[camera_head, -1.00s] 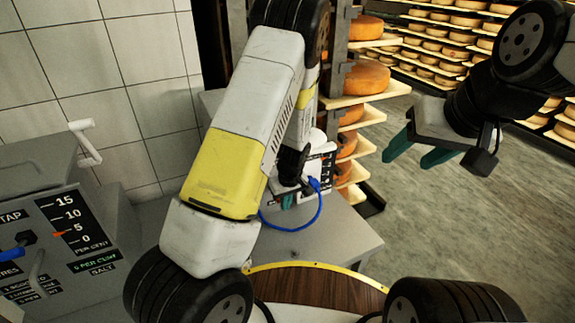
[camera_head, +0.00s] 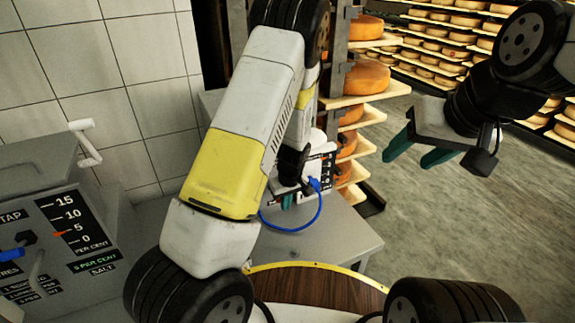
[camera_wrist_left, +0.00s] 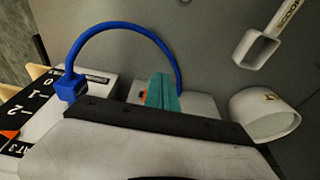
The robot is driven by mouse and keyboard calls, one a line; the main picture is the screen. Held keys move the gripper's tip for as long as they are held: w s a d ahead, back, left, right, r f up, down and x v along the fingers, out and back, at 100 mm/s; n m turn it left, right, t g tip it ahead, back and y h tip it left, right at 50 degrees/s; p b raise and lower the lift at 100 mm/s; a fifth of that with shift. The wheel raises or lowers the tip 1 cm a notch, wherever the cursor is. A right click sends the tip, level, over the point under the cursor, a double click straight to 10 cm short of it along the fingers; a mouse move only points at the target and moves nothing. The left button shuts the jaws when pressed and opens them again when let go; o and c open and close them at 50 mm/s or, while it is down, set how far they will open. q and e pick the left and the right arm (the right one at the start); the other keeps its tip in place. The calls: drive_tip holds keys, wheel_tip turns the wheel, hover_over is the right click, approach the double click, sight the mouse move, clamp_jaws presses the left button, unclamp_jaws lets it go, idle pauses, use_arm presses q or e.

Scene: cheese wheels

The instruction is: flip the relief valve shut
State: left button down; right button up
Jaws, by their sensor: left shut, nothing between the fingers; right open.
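A white device with a black scale (camera_head: 318,168) stands on the grey bench beyond my left arm, and it also shows in the left wrist view (camera_wrist_left: 38,105). A blue hose (camera_head: 318,215) loops from a blue block on it, and the hose arches behind my fingers in the wrist view (camera_wrist_left: 125,28). My left gripper (camera_head: 287,200) is shut and empty beside the device; its teal fingertips (camera_wrist_left: 163,90) are together. A small orange part (camera_wrist_left: 144,97) shows just left of them; I cannot tell whether it is the relief valve or whether they touch. My right gripper (camera_head: 418,152) is open and empty.
A grey panel with a percent scale (camera_head: 72,222) stands at the left. A white cup (camera_wrist_left: 268,118) and a white scoop (camera_wrist_left: 258,48) lie right of my left fingers. Cheese wheels (camera_head: 366,78) fill the rack behind. Floor is clear below my right gripper.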

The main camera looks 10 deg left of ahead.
use_arm(q)
drive_tip(key=shift+r, duration=0.15)
drive_tip(key=shift+r, duration=0.65)
